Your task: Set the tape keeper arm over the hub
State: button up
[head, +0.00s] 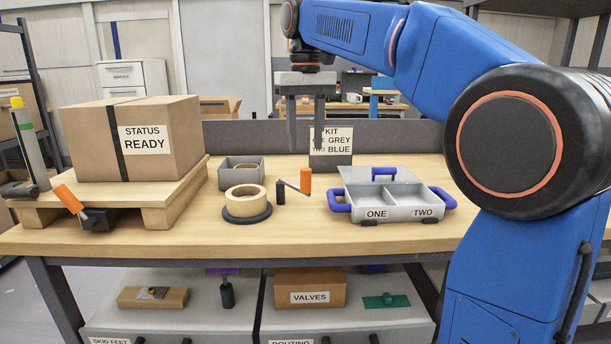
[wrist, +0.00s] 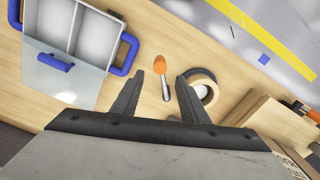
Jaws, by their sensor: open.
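A tan tape roll (head: 245,198) sits on a round black base (head: 247,215) on the bench; the wrist view shows the roll (wrist: 205,82) partly hidden by a finger. The keeper arm (head: 292,186) is a thin grey bar from a black post (head: 281,192) to an upright orange handle (head: 305,180). It points away from the roll, to the right, and is not over the hub. My gripper (head: 305,148) is open and empty above the handle, clear of it. In the wrist view the orange handle (wrist: 159,64) appears between the fingertips (wrist: 158,76).
A grey bin (head: 241,174) stands behind the roll. A two-part case (head: 388,202) with blue handles is open at right. A carton (head: 134,138) on a wooden pallet (head: 160,212) is at left. A kit sign (head: 331,150) stands behind.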

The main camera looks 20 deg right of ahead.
aim_at(306, 174)
notch_tip(306, 174, down, 10)
jog(key=shift+r, duration=0.25)
jog(key=shift+c, duration=0.2)
grip_shut()
